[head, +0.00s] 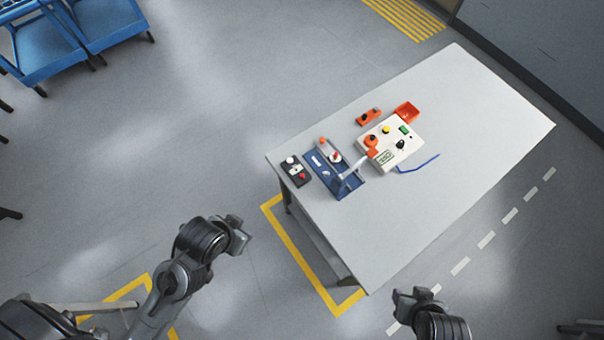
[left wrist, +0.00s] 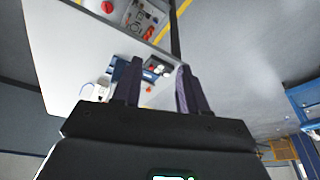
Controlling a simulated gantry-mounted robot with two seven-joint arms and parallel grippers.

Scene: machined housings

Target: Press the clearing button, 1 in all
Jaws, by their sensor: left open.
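A cream control box (head: 404,155) on the table carries a yellow button (head: 386,129), a green button (head: 404,129), a black knob (head: 400,144) and an orange part. A small dark box (head: 296,172) with white and red buttons sits near the table's left end. I cannot tell which button is the clearing one. A blue fixture (head: 324,173) stands between the boxes; it also shows in the left wrist view (left wrist: 120,72). My left gripper (head: 238,235) is open and empty, off the table's left end. My right gripper (head: 416,297) is off the table's front edge; its jaws are unclear.
The white table (head: 480,110) is clear at its right and front. An orange bin (head: 407,112) and a small orange block (head: 368,117) lie behind the cream box. A blue cable (head: 418,165) lies in front of it. Blue carts (head: 110,25) stand far left.

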